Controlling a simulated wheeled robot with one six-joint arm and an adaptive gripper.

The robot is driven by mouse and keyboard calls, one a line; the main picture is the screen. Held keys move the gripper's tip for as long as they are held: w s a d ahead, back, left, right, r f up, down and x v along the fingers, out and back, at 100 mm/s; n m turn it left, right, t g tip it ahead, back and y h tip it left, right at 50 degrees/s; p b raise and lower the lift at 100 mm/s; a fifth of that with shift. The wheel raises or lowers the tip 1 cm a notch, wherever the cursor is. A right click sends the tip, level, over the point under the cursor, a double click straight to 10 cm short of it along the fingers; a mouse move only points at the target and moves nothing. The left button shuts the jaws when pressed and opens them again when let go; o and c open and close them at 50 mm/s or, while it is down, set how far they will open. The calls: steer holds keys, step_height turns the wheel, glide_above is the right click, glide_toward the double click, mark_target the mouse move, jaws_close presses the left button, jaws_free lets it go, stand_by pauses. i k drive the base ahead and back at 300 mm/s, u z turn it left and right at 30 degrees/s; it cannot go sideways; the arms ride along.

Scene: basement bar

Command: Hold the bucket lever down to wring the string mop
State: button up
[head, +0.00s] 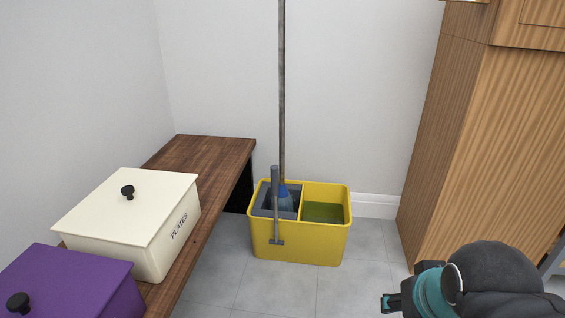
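A yellow mop bucket (298,244) stands on the floor against the back wall. Its left half holds a grey wringer (262,202), and its right half holds greenish water (323,212). The string mop (282,100) stands upright with its blue head (285,195) in the wringer and its long handle rising out of view. The grey bucket lever (275,182) stands upright at the wringer's front. My gripper (384,302) is at the lower right, apart from the bucket and lever. Only a small part of its dark end shows, so its opening is unclear.
A brown wooden bench (215,150) runs along the left wall, close to the bucket. It carries a cream box (120,215) marked PLATES and a purple box (80,280). A wooden cabinet (490,150) stands at the right. Grey tiled floor (275,290) is clear before the bucket.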

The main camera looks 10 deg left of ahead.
mark_target(274, 168)
steer(key=u, duration=0.65)
steer(key=i, duration=1.15)
steer(key=z, duration=0.65)
